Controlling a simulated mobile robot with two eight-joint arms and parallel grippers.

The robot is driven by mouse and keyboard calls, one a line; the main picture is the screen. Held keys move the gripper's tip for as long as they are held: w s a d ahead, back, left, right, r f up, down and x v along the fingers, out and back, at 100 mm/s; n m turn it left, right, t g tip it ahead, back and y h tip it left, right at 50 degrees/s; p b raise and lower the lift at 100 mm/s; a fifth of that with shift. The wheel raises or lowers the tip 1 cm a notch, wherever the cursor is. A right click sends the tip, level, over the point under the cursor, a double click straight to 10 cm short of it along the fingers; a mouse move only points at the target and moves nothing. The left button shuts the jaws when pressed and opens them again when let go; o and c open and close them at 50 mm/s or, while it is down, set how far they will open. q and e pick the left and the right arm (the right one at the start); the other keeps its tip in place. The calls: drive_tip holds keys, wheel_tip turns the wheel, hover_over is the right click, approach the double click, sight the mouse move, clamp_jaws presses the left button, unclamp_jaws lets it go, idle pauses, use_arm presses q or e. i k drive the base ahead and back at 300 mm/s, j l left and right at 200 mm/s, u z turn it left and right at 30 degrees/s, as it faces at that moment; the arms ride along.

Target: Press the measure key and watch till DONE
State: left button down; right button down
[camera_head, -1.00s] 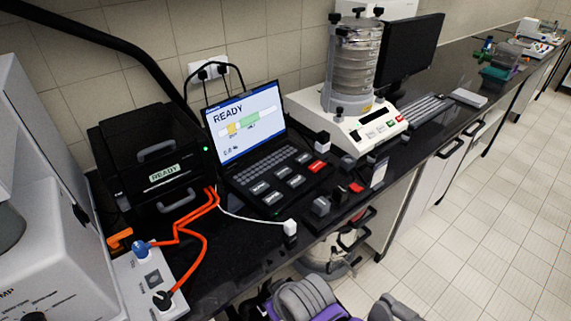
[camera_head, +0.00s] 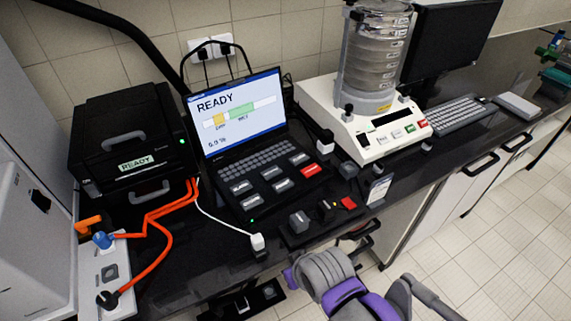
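A black console with a screen (camera_head: 240,115) stands open on the bench. Its screen reads READY above a bar with a yellow and a green section. Below a keyboard are several grey keys (camera_head: 283,185) with white labels too small to read, and one red key (camera_head: 310,171). I cannot tell which is the measure key. The black instrument box (camera_head: 125,130) to its left also shows READY and a green light. Grey and purple links of my arm show at the bottom, in front of the bench edge. I see no gripper fingers and nothing touches the keys.
A sieve shaker (camera_head: 375,60) with a stack of clear sieves stands right of the console, before a dark monitor (camera_head: 450,45). Small blocks (camera_head: 299,221) lie near the front edge. Orange cables (camera_head: 160,215) run to a white socket strip (camera_head: 100,275) at left.

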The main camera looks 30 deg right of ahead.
sight(271, 172)
drive_tip(key=l, duration=0.7)
drive_tip(key=i+l, duration=0.1)
drive_tip(key=l, duration=0.6)
